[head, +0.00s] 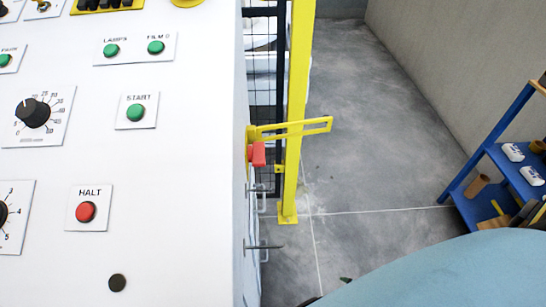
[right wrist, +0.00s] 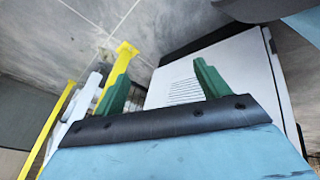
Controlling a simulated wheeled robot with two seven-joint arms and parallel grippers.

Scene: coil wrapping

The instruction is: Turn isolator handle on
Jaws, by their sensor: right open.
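The isolator appears to be the red handle (head: 258,154) on the side face of the white control cabinet (head: 190,190). It is seen nearly edge-on in the head view, so its angle is hard to tell. A yellow looped bar (head: 300,129) sticks out to the right just above it. My right gripper (right wrist: 161,69) shows in the right wrist view, with two green fingers wide apart and nothing between them. A white panel with dark slots (right wrist: 185,91) lies beyond the fingers. I cannot make out the red handle in that view. My left gripper is not in view.
A yellow post (head: 294,110) with black mesh fence stands beside the cabinet. Metal pull handles (head: 264,246) project lower on the cabinet's side. A blue shelf rack (head: 490,160) stands at the right. Grey floor (head: 375,130) between post and rack is clear.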

